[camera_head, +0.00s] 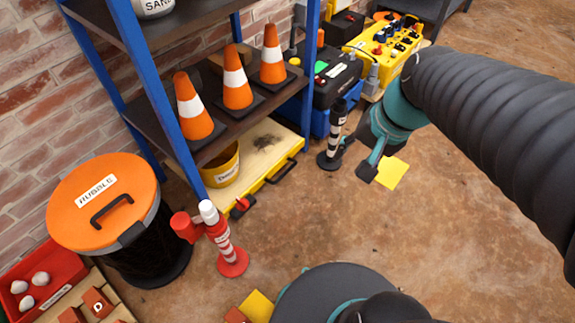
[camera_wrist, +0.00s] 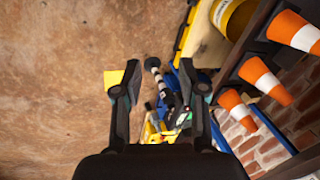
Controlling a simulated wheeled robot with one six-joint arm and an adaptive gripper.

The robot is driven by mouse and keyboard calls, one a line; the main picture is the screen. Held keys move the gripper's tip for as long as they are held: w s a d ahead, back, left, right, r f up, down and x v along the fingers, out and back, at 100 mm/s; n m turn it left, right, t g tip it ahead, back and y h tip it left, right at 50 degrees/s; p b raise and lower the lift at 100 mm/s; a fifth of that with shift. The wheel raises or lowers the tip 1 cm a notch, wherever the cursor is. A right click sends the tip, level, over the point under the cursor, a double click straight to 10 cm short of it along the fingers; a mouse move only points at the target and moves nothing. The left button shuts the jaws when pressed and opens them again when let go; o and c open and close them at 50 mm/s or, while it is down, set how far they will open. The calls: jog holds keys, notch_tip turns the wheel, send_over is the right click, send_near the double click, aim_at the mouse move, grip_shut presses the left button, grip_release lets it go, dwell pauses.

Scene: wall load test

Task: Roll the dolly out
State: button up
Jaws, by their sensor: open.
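The dolly (camera_head: 258,155) is a low pale wooden platform with a yellow edge, black handles on its front and a dark stain on top. It sits on the floor under the lowest shelf board. A yellow bucket (camera_head: 221,166) stands on it. In the wrist view, part of the dolly (camera_wrist: 205,45) shows at the upper right, beside the bucket (camera_wrist: 236,16). My gripper (camera_head: 358,157) is open and empty, to the right of the dolly and apart from it. It also shows in the wrist view (camera_wrist: 158,85). The dolly's back is hidden under the shelf.
A black-and-white post (camera_head: 333,140) stands between dolly and gripper. A red-and-white post (camera_head: 228,245) stands before the dolly's left end. The rubble bin (camera_head: 103,205) is at left. Cones (camera_head: 235,80) stand on the shelf. Open floor (camera_head: 330,220) lies in front.

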jog(key=w+a+f+m+g+y, duration=0.1)
jog(key=w+a+f+m+y, duration=0.35)
jog(key=w+f+m, duration=0.5)
jog(key=w+a+f+m+g+y, duration=0.1)
jog(key=w+a+f+m+y, duration=0.4)
jog(key=w+f+m, duration=0.45)
jog(key=w+d+f+m+t+y, duration=0.2)
jog(key=w+f+m+t, duration=0.3)
jog(key=f+m, duration=0.65)
jog(key=m+t+h, duration=0.2)
jog(key=m+t, duration=0.2)
jog(key=m, duration=0.5)
send_near(286, 171)
jog(key=shift+n, duration=0.25)
jog(key=x, duration=1)
jog(key=shift+f+p, duration=0.3)
jog(key=shift+f, duration=0.1)
grip_shut()
